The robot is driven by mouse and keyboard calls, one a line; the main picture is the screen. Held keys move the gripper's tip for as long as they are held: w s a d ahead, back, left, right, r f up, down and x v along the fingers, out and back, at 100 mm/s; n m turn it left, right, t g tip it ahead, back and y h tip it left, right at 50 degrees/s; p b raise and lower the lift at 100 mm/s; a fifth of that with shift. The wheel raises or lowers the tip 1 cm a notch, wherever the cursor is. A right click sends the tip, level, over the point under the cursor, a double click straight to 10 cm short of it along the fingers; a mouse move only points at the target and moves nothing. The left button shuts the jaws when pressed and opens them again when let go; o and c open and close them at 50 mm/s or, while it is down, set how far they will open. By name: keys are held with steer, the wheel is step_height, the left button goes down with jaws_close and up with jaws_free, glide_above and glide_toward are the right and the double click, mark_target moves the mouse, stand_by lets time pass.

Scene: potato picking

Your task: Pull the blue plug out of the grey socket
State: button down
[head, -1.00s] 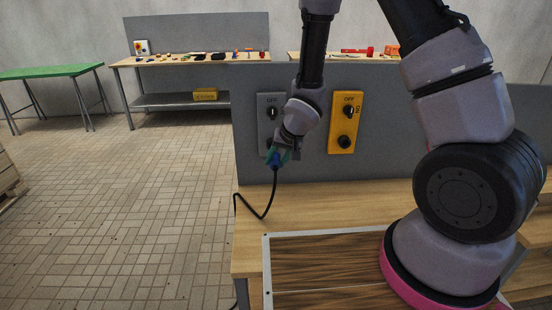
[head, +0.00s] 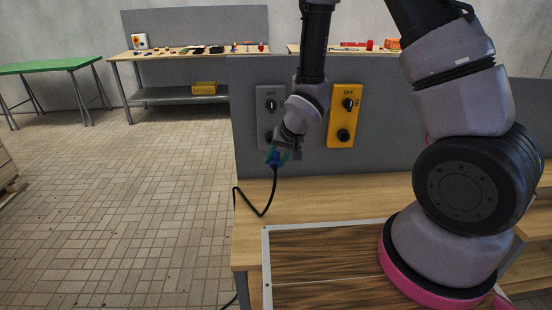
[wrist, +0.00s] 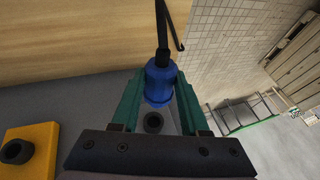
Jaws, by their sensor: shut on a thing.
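The blue plug (head: 274,158) is held between the green fingers of my gripper (head: 279,154), with its black cable hanging down to the bench. In the wrist view the blue plug (wrist: 159,86) sits between the two fingertips (wrist: 156,92). The grey socket box (head: 269,98) is mounted on the grey panel, with a switch marked OFF. Its dark round socket (wrist: 153,122) shows in the wrist view just below the plug, and the plug looks apart from it. My wrist partly covers the grey box in the head view.
A yellow socket box (head: 344,115) is mounted just right of the grey one. The wooden bench (head: 330,188) lies below, with a framed wooden board (head: 330,262) on it. The black cable (head: 252,211) loops over the bench's left edge. Open floor lies to the left.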

mark_target(275, 167)
steer(key=shift+s, duration=1.5)
